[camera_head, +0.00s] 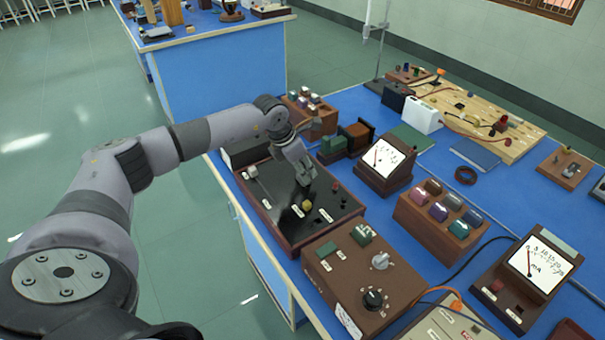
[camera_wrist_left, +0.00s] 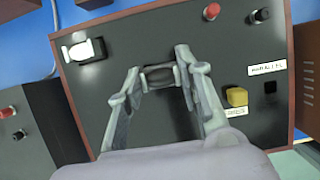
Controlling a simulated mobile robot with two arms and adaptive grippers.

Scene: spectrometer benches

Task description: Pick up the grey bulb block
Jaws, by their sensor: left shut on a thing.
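The grey bulb block (camera_wrist_left: 159,77), a small dark piece with a grey rounded top, is between the two fingers of my left gripper (camera_wrist_left: 160,75) in the left wrist view. The fingers are shut on its sides. In the head view my left gripper (camera_head: 306,181) points down over the black-topped panel (camera_head: 275,215) with a wooden frame, and the block is hidden by the fingers. Whether it still touches the panel I cannot tell. My right gripper is not in view.
A meter (camera_head: 385,165) and a rack of coloured blocks (camera_head: 440,213) stand to the right.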

